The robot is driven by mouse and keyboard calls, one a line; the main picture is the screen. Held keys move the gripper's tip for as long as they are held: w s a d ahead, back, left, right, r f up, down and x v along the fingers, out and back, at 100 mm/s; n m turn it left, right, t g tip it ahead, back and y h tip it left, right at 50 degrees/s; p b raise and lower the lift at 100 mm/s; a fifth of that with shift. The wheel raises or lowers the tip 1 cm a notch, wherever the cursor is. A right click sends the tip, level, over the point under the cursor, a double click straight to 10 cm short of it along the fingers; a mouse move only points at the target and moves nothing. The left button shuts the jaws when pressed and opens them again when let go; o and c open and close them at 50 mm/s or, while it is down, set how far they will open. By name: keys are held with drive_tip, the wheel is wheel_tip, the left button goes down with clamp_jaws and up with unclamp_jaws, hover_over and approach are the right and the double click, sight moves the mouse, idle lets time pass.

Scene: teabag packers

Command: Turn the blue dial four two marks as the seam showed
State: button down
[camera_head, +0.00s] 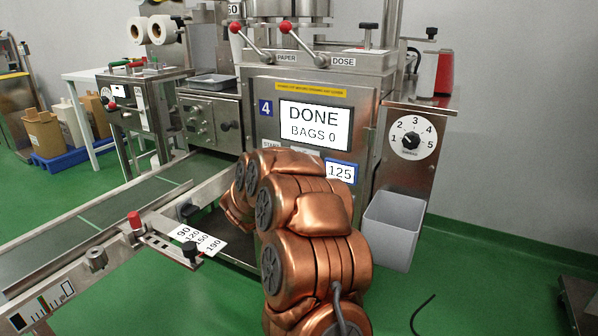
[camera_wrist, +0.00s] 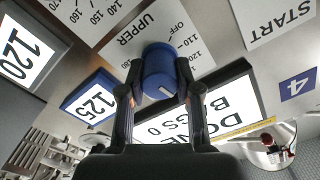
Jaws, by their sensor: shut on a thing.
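The blue dial (camera_wrist: 160,66) sits on a white scale plate (camera_wrist: 128,38) marked UPPER, OFF, 110 and 120 in the wrist view. A pale pointer line shows on the dial's near face. My gripper (camera_wrist: 158,78) has its two dark fingers on opposite sides of the dial and is shut on it. In the head view the dial and my gripper are hidden behind my copper arm. The machine's screen (camera_head: 314,123) reads DONE, BAGS 0, beside a blue 4 plate (camera_head: 265,108).
A blue-framed 125 display (camera_head: 341,171) and a 120 display (camera_wrist: 17,53) are close to the dial. A START label (camera_wrist: 278,18) is at upper right. A black dial numbered 1 to 5 (camera_head: 411,139) is on the right, above a grey bin (camera_head: 390,230). A conveyor (camera_head: 110,215) runs left.

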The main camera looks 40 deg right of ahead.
drive_tip(key=shift+m+b, duration=0.35)
drive_tip(key=shift+m, duration=0.55)
drive_tip(key=c, duration=0.8)
unclamp_jaws()
drive_tip(key=shift+a, duration=0.1)
drive_tip(key=v, duration=1.1)
drive_tip(key=shift+s+a, duration=0.15)
drive_tip(key=shift+a, duration=0.25)
drive_tip(key=shift+r, duration=0.1)
